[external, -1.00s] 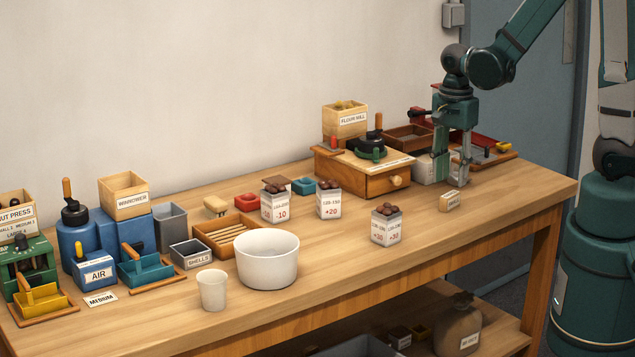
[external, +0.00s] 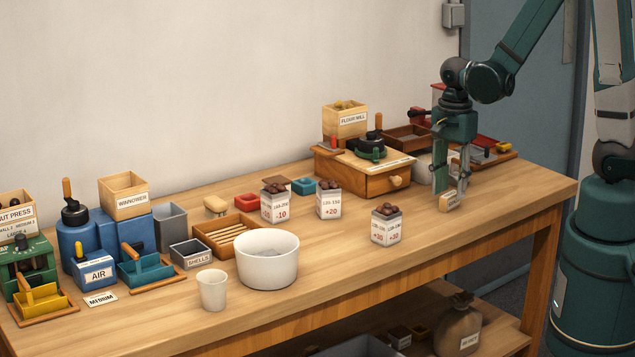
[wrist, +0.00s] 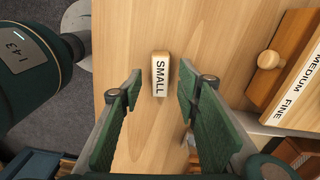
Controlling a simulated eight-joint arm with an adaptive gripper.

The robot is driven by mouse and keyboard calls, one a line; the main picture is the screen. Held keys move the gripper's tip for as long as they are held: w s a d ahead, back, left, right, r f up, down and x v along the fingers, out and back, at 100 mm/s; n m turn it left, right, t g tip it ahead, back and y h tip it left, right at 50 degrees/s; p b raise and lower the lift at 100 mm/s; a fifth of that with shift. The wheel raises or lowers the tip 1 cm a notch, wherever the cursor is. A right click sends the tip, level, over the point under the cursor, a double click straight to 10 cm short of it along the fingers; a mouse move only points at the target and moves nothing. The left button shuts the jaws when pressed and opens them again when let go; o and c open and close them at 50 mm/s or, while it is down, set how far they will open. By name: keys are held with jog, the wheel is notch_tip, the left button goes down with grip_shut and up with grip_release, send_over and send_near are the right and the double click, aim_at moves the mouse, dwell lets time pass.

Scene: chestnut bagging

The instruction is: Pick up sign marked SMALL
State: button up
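The sign marked SMALL (wrist: 160,76) is a small wooden block with a white label. In the wrist view it stands on the table between and just beyond the two green finger pads. In the external view the sign (external: 446,203) is near the right end of the table, beside the fingertips. My gripper (external: 453,192) points down over it. In the wrist view my gripper (wrist: 158,88) is open, with a gap on both sides of the sign. I cannot tell whether the fingertips reach down around it.
A wooden mill with a drawer (external: 370,182) stands left of my gripper. Several bags of chestnuts, such as one bag (external: 386,232), stand to the left. A white bowl (external: 267,271) and a cup (external: 212,291) are further left. The table front right of the sign is clear.

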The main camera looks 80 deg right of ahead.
jog(key=shift+f, duration=1.4)
jog(key=shift+c, duration=0.2)
jog(key=c, duration=0.8)
